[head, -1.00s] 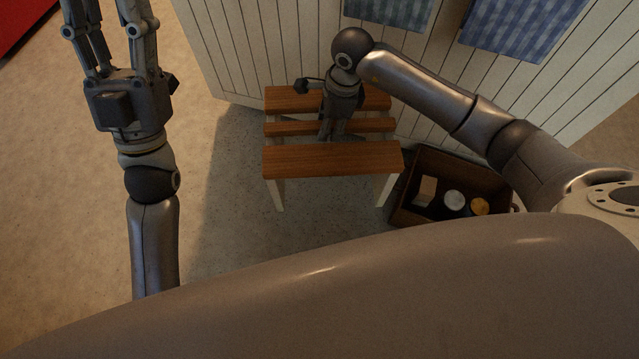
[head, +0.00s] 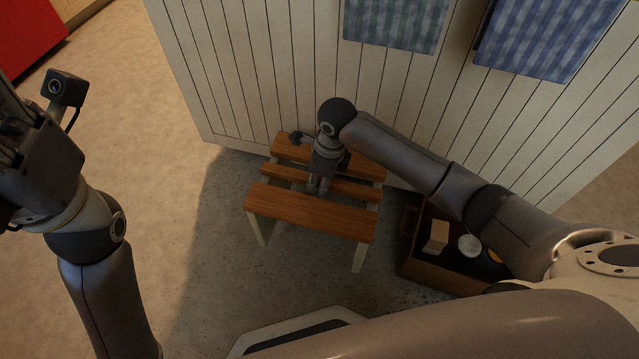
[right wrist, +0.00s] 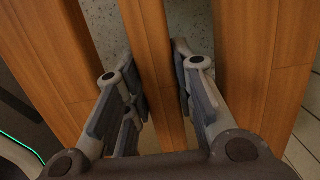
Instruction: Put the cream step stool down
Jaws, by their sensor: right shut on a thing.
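The cream step stool (head: 310,213) has brown wooden slats and cream legs. It stands upright in the middle of the head view, close to the white plank wall. My right gripper (head: 319,188) points down onto it and is shut on its narrow middle slat. In the right wrist view the fingers (right wrist: 157,62) lie on both sides of this slat (right wrist: 150,35). Whether all the legs touch the floor I cannot tell. My left gripper (head: 15,125) is at the left edge of the head view, away from the stool, with its fingers partly cut off.
The white plank wall (head: 245,80) is just behind the stool. Two checked towels (head: 395,22) hang on it. A brown crate (head: 440,277) with a few items stands close to the stool's right side. The floor (head: 180,190) to the left is clear.

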